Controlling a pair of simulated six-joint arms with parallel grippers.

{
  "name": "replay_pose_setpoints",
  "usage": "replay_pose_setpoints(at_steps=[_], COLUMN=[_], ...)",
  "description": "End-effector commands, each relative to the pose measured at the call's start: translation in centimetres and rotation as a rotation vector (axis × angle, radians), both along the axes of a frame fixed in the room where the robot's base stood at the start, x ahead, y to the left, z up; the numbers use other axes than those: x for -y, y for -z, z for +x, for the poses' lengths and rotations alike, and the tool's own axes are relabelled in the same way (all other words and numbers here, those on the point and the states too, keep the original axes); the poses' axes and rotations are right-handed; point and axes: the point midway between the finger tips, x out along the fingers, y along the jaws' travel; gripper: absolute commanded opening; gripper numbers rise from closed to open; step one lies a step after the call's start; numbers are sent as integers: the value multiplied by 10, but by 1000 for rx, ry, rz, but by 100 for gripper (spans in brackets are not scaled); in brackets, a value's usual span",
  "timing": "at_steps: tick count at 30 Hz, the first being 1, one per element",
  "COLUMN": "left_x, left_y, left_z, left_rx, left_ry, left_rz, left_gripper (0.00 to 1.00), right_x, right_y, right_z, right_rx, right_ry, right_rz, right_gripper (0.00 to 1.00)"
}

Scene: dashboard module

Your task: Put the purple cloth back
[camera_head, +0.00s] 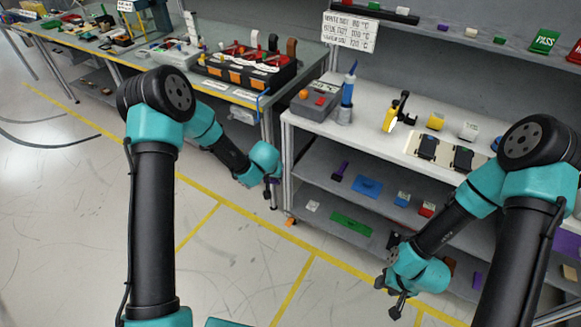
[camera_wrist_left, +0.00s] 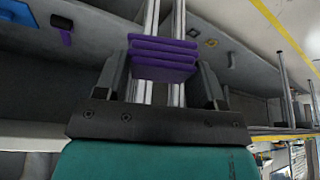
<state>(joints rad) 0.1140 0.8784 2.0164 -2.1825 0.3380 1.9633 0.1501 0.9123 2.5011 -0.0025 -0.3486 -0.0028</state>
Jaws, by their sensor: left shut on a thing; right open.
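The purple cloth (camera_wrist_left: 163,58), a folded stack of several layers, is between the two fingers of my left gripper (camera_wrist_left: 162,74) in the left wrist view. That gripper is shut on it. In the head view my left gripper (camera_head: 269,187) hangs over the floor, left of the white workbench. A small bit of purple shows at its tip; most of the cloth is hidden there. My right gripper (camera_head: 393,296) is open and appears empty, low in front of the bench's lower shelves.
The white workbench (camera_head: 375,140) has lower shelves with a purple item (camera_head: 340,171), a blue piece (camera_head: 367,188) and a green board (camera_head: 351,223). Bench posts stand close behind the cloth. Another bench holds a battery pack (camera_head: 246,70). The floor at left is open.

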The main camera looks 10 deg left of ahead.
Motion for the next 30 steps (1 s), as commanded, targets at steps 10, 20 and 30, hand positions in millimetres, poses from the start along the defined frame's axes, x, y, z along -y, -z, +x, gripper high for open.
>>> replay_pose_setpoints(at_steps=[10, 20, 30], left_x=[0, 12, 79], left_y=[0, 13, 76], left_z=[0, 16, 80], left_rx=[0, -6, -18], left_ry=[0, 32, 194], left_rz=[0, 4, 11], left_gripper=[41, 41, 41], right_x=[0, 0, 0], right_y=[0, 0, 0], right_z=[0, 0, 0], right_rx=[0, 0, 0], right_ry=[0, 0, 0], right_rz=[0, 0, 0], right_gripper=[43, 43, 43])
